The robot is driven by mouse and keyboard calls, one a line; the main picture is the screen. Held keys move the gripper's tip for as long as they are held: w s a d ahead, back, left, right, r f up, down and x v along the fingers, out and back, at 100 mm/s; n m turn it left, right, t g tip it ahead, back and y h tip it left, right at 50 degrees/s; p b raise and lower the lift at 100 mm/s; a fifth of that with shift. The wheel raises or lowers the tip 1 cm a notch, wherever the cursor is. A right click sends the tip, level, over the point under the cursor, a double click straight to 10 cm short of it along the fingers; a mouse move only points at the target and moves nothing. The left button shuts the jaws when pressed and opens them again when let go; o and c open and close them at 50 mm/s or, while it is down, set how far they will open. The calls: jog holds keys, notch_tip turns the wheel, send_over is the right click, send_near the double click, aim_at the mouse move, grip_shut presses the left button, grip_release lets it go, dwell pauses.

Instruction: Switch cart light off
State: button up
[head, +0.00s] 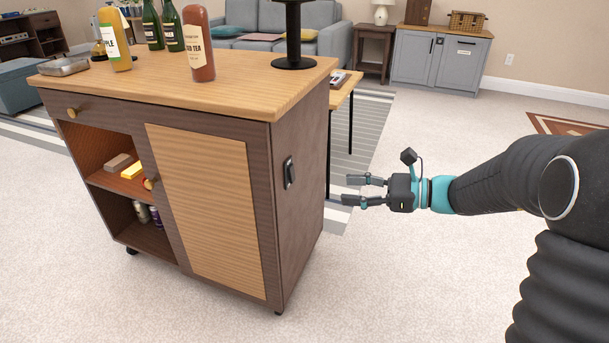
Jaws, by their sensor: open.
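The cart (300,225) is a dark wood bar cart on casters with a light wood top, and it fills the left half of the head view. A small dark switch plate (289,172) is on the cart's right side panel, near the front edge. Whether the switch is on or off is too small to tell. My gripper (348,190) is open and empty. It points left toward the side panel, to the right of the switch, with a visible gap between them. A black lamp base (294,62) stands on the cart top; the lamp's upper part is out of view.
Bottles, including an iced tea bottle (198,45), and a metal tray (63,67) stand on the cart top. A small wooden table (341,97) with black legs is behind the cart. Carpet floor (400,270) is free right of the cart.

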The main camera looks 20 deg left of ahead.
jog(key=w+f+m+t+y, duration=0.1)
jog(key=w+f+m+y, duration=0.1)
jog(key=w, duration=0.2)
send_near(292, 170)
jog(key=a, duration=0.8)
jog(key=shift+w+b, duration=0.4)
